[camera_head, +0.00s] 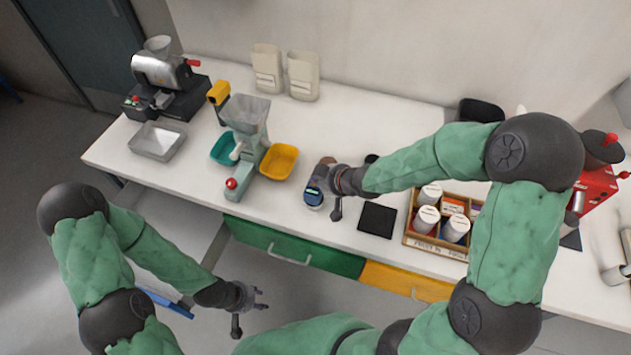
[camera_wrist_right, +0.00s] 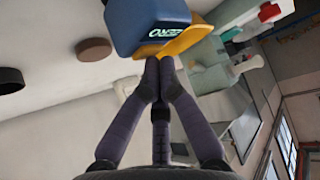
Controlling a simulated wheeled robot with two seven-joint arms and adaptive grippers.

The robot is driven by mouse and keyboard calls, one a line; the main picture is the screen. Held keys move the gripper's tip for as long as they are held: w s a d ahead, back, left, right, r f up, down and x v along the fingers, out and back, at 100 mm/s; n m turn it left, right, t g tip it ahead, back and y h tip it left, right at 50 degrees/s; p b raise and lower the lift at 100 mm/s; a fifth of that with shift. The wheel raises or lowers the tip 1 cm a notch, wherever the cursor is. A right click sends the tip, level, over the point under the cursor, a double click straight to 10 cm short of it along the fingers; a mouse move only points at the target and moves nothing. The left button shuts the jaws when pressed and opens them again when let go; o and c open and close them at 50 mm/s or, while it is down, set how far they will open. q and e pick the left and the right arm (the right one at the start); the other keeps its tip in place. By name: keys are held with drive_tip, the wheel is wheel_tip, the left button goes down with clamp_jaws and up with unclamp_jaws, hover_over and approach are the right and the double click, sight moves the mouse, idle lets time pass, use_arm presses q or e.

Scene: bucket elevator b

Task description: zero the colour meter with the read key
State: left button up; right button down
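The colour meter (camera_head: 314,197) is a small blue device on the white table, left of my right gripper (camera_head: 334,190). In the right wrist view, the meter (camera_wrist_right: 140,22) has a dark display with glowing letters that seem to read ZERO. A yellow-orange part (camera_wrist_right: 184,42), perhaps the read key, sticks out below the display. My right gripper's fingers (camera_wrist_right: 158,66) are shut together with nothing between them. Their tips are at the yellow part; I cannot tell whether they touch it. My left gripper (camera_head: 262,298) is open and empty in front of the table, below its edge.
A black square pad (camera_head: 377,220) lies right of the meter, then a wooden box (camera_head: 437,246) with white-lidded jars. A grey-green mill (camera_head: 247,140), teal bowl (camera_head: 222,149) and yellow bowl (camera_head: 279,161) stand left. A metal tray (camera_head: 158,141) lies farther left.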

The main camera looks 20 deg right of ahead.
idle(0.5)
drive_tip(key=shift+r+p, duration=0.75)
drive_tip(key=shift+p, duration=0.05)
drive_tip(key=shift+r, duration=0.1)
wheel_tip(320, 180, up, 5)
drive_tip(key=p, duration=0.5)
idle(0.7)
